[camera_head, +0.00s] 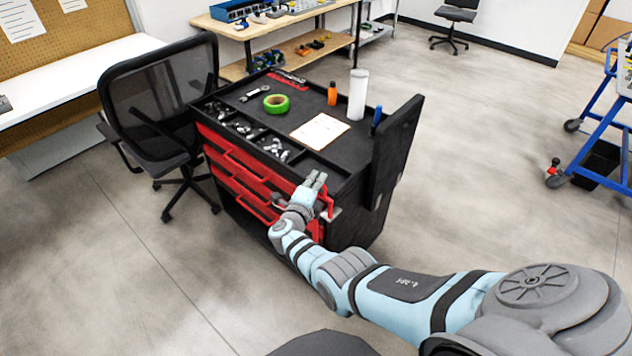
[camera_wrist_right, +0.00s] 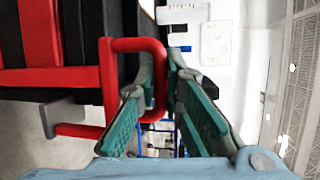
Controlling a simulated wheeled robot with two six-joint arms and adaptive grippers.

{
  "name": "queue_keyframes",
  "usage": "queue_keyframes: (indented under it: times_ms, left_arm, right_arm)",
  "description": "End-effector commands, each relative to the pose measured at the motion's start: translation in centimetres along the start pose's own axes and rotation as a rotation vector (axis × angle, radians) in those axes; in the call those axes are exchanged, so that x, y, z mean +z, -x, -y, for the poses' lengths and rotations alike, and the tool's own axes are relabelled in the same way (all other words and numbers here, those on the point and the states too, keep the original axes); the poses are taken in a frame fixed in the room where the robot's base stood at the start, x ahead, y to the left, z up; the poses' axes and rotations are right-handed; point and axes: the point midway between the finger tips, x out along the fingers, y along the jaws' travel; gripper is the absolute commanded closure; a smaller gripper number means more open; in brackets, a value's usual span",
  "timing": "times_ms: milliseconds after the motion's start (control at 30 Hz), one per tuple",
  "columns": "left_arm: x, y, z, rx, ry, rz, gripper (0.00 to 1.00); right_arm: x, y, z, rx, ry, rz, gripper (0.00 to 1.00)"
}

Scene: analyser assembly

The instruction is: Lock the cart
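The cart (camera_head: 335,85) is a black-topped tool cart with red drawers, standing mid-picture in the head view. Red handles run along its front; a red handle loop (camera_wrist_right: 133,44) is large at left in the right wrist view. My right gripper (camera_head: 316,181) is at the right end of the cart's front, by the red bars. In the right wrist view my right gripper (camera_wrist_right: 160,62) has its green-padded fingers apart, with the loop's end bar between them. A gap shows beside the bar, so no firm grip is visible. My left gripper is out of view.
On the cart lie green tape (camera_head: 276,104), a paper (camera_head: 320,131), an orange bottle (camera_head: 332,93) and a white cylinder (camera_head: 357,94). A black office chair (camera_head: 165,100) stands close at left. A blue-framed trolley (camera_head: 600,135) is at right. The floor between is clear.

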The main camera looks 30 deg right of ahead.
Motion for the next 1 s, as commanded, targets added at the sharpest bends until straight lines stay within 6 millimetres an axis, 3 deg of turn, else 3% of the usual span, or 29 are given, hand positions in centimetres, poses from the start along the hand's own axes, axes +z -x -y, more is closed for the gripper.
queue_keyframes:
  times_ms: [33, 133, 500, 667, 867, 1000]
  left_arm:
    - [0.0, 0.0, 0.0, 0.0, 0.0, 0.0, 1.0]
    - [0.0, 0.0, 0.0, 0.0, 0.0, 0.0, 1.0]
    - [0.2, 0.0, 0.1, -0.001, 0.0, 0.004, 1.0]
    - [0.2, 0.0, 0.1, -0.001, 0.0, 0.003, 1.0]
    - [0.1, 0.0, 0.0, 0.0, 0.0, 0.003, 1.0]
    - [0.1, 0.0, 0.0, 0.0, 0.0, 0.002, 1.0]
  right_arm:
    - [-0.1, 0.0, 0.1, -0.002, 0.001, -0.001, 0.85]
    - [0.0, 0.0, 0.0, -0.001, 0.001, -0.001, 0.7]
    - [0.0, 0.4, -0.1, -0.001, 0.0, 0.001, 0.7]
    - [0.0, 2.5, -0.1, 0.0, -0.002, 0.001, 0.7]
    - [0.0, 6.5, -0.1, 0.002, -0.002, 0.001, 0.7]
    - [0.0, 7.5, 0.0, 0.0, 0.0, -0.001, 0.7]
